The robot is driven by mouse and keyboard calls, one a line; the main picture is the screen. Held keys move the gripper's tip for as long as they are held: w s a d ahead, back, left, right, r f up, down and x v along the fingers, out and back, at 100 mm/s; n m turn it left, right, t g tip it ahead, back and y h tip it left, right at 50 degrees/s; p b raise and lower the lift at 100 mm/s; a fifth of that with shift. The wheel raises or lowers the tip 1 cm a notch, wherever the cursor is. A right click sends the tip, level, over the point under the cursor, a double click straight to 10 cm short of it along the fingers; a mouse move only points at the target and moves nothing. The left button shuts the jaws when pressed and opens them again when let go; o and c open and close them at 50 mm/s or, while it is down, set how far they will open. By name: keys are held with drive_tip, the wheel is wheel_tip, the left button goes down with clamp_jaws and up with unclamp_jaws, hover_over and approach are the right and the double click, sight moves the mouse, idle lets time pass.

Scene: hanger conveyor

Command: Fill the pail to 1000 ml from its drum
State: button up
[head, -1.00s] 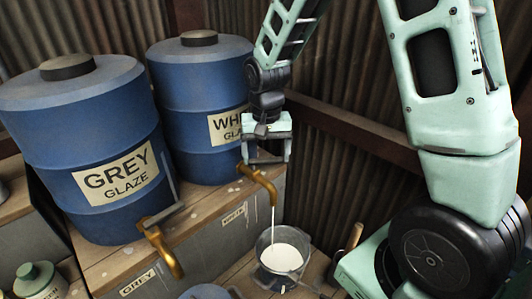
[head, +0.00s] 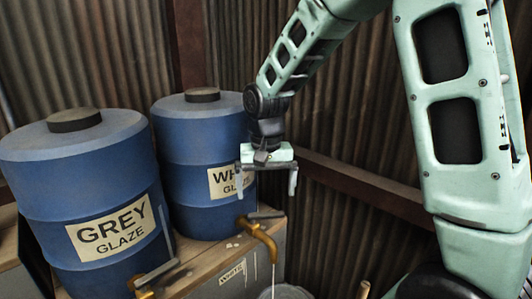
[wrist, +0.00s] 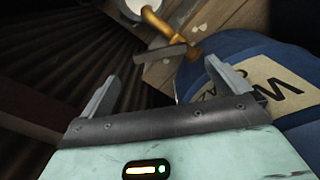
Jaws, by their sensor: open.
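The white glaze drum (head: 185,215) is blue and stands at the back on a wooden bench. Its brass tap (head: 265,240) has a flat dark lever (head: 266,214) on top; tap (wrist: 158,22) and lever (wrist: 160,55) also show in the wrist view. A thin white stream (head: 273,277) falls from the spout. The pail (head: 285,292) is mostly cut off at the bottom of the head view; white glaze (wrist: 137,6) shows at the top of the wrist view. The fill level cannot be read. My gripper (head: 265,198) is open and empty, just above the lever, apart from it.
The grey glaze drum (head: 82,180) stands to the left, with its own brass tap and lever (head: 155,276) at the front. A corrugated wall (head: 355,110) with a dark rail (head: 350,185) closes the back and right side.

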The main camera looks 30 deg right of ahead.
wheel_tip(320, 180, up, 12)
drive_tip(key=b, duration=0.1)
drive_tip(key=shift+f+b, duration=0.2)
drive_tip(key=shift+b, duration=0.1)
drive_tip(key=shift+c, duration=0.3)
idle(1.6)
